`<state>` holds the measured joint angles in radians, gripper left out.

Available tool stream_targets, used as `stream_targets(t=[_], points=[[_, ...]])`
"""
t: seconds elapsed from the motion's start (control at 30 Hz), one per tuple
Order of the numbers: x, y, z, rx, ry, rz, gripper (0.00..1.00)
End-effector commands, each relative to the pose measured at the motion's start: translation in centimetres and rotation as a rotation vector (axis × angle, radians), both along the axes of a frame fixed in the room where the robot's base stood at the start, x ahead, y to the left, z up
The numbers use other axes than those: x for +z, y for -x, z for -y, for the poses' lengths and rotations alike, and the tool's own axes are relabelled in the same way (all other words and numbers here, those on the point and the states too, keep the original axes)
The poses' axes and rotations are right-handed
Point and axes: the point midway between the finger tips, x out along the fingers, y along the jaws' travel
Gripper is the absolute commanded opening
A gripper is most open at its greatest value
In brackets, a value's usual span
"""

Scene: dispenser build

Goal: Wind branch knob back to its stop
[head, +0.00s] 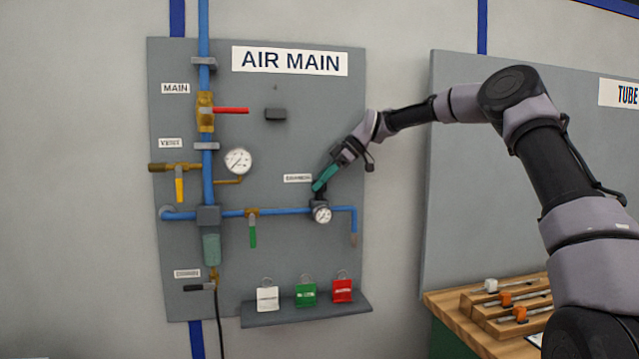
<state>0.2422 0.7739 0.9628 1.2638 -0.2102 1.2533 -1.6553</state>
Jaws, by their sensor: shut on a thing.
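The branch knob (319,196) sits on top of the black regulator on the blue branch pipe, just right of the BRANCH label (298,178). Only a dark bit of it shows below my gripper. My gripper (317,188) reaches down from the upper right, its teal fingers shut on the knob and hiding most of it. A small round gauge (322,215) is on the front of the regulator. Its needle is too small to read.
The grey AIR MAIN board (300,110) carries a red MAIN handle (231,110), a yellow VENT handle (179,190), a larger gauge (238,161) and a green handle (253,236) hanging down. A shelf (315,314) below holds tags. A wooden bench (450,310) stands at right.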

Motion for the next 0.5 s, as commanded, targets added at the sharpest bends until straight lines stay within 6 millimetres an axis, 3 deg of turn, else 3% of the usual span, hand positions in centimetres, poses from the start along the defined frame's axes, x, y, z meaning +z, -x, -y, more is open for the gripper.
stream_targets(t=[0.13,0.17,0.5], points=[[-0.25,0.01,0.05,0.001,0.003,0.000,0.00],[-0.25,0.01,0.06,0.001,0.004,0.000,0.62],[0.00,-0.02,0.14,-0.001,0.002,0.000,0.63]])
